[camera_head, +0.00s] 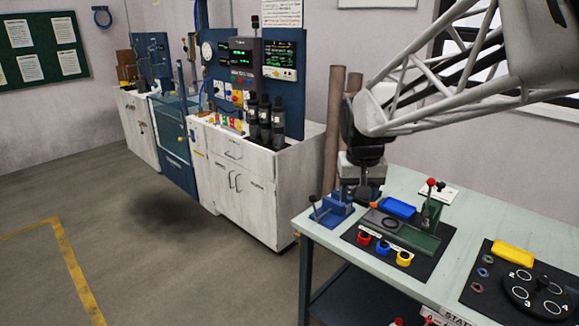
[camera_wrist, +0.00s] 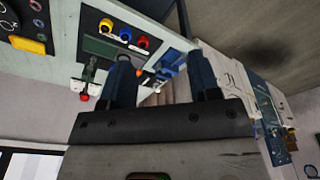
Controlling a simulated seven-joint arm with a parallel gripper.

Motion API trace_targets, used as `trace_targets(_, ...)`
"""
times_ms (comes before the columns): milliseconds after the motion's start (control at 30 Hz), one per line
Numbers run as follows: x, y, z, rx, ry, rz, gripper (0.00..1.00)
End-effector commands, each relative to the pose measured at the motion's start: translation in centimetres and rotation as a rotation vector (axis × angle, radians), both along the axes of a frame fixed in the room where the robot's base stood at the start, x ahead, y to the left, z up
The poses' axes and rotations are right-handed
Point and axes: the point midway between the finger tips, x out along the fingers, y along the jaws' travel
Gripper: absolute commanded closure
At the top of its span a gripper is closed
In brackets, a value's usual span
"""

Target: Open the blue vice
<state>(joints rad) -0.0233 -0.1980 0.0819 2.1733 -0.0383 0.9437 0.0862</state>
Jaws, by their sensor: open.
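The blue vice (camera_head: 331,209) sits at the near left corner of the pale table, with a thin dark-knobbed lever (camera_head: 312,199) on its left side. My gripper (camera_head: 367,191) is above the table, just behind and right of the vice, and seems apart from it. In the wrist view, my gripper (camera_wrist: 160,58) has its two dark fingers spread with nothing between them. The blue vice (camera_wrist: 171,63) shows beyond and between the fingers there, small and partly hidden. I cannot tell how far its jaws are apart.
A green vice (camera_head: 412,235) with a red-knobbed lever (camera_head: 431,183) is to the right on a black mat. A blue block (camera_head: 398,207) and red, blue and yellow caps (camera_head: 383,249) are near it. Further right is a round black holder (camera_head: 538,295). A white cabinet (camera_head: 245,190) stands behind.

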Motion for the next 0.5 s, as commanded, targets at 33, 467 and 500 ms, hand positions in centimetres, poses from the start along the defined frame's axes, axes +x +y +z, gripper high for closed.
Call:
trace_targets(33, 1.3, 0.1, -0.3, -0.001, 0.006, 0.000, 0.44)
trace_targets(467, 11.0, 1.0, -2.5, -0.008, 0.039, -0.009, 0.44)
trace_targets(500, 12.0, 1.1, -2.8, -0.009, 0.042, -0.010, 0.44)
